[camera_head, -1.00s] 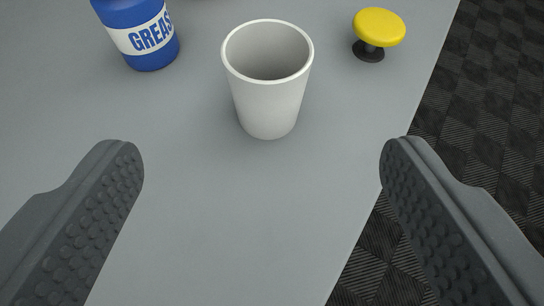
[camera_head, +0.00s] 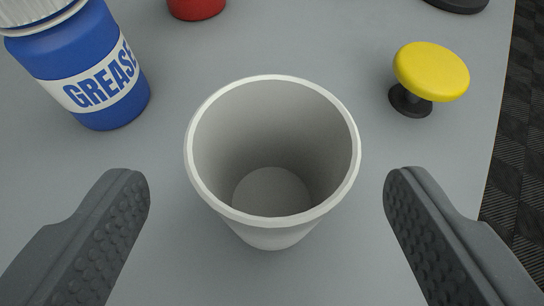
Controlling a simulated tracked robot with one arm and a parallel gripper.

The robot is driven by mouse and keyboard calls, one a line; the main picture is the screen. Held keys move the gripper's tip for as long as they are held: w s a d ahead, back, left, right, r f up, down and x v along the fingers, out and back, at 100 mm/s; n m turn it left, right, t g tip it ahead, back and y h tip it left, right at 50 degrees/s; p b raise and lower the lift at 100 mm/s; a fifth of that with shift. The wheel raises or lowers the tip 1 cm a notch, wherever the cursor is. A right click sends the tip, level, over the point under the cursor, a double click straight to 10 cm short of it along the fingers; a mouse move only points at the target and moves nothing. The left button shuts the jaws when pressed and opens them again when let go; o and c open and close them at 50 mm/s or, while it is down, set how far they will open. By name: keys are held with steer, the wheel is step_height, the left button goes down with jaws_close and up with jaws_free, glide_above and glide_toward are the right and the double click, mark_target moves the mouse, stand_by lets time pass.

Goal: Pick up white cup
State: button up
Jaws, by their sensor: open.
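The white cup (camera_head: 272,225) stands upright on the grey table in the middle of the view. Its mouth faces up toward me and its inside looks empty. My gripper (camera_head: 267,190) is open. One dark studded finger is to the left of the cup and the other to the right, both apart from it with a gap on each side. The cup's rim lies between and slightly beyond the fingertips in the picture.
A blue grease bottle (camera_head: 85,70) with a white cap stands at the upper left. A yellow knob on a black base (camera_head: 431,72) is at the right. A red object (camera_head: 196,8) and a black object (camera_head: 458,4) are at the back. The table's edge and dark floor (camera_head: 520,190) lie right.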

mark_target(272, 132)
steer(key=b+x, duration=0.1)
steer(key=x, duration=0.2)
steer(key=shift+w+d+f, duration=0.1)
steer(key=shift+d+f, duration=0.05)
steer(key=shift+f, duration=0.15)
steer(key=shift+w+f, duration=0.15)
steer(key=shift+w, duration=0.4)
steer(key=c, duration=1)
steer(key=shift+c, duration=0.2)
